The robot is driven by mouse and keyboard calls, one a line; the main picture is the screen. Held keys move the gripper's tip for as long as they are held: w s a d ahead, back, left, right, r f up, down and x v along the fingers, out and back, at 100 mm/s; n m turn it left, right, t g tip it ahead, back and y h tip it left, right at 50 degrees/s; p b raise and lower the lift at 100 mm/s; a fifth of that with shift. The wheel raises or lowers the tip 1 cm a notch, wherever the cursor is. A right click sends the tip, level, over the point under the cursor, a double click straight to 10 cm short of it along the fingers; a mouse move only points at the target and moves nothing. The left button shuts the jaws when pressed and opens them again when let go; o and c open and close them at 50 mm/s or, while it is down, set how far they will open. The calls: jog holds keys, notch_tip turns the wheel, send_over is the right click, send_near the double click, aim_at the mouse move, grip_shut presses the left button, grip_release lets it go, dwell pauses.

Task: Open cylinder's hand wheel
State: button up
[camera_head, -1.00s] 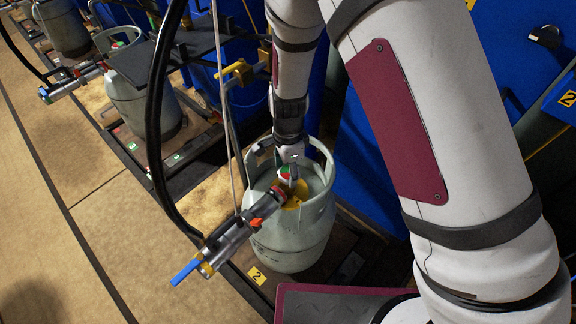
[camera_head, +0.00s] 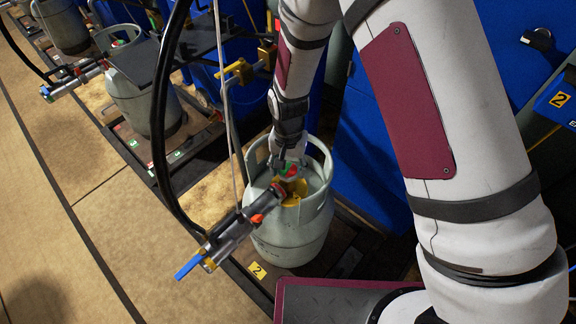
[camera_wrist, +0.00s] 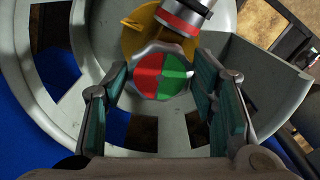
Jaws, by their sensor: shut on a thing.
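The pale grey-green cylinder (camera_head: 293,236) stands upright on the dark platform, with an open collar around its top. Its hand wheel (camera_wrist: 162,77), with a red half and a green half and a scalloped grey rim, sits inside the collar; it also shows small in the head view (camera_head: 289,171). My gripper (camera_head: 287,164) reaches down into the collar from above. In the wrist view its two teal-padded fingers stand left and right of the wheel, and it is shut on the wheel. The far side of the wheel is partly hidden in the head view.
A silver connector (camera_head: 232,236) with a blue lever is joined to the valve by a yellow fitting (camera_head: 292,193). A black hose (camera_head: 157,120) and a thin pale cable run near the collar. Another cylinder (camera_head: 133,105) stands at the upper left. Blue panels (camera_head: 370,180) are behind.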

aim_at(289, 170)
jog(key=n, duration=1.3)
jog(key=shift+d+n, duration=0.1)
jog(key=shift+n, duration=0.3)
dwell(0.3)
jog(key=o, duration=1.1)
jog(key=shift+o, duration=0.2)
jog(key=shift+r, duration=0.1)
notch_tip(289, 170, up, 12)
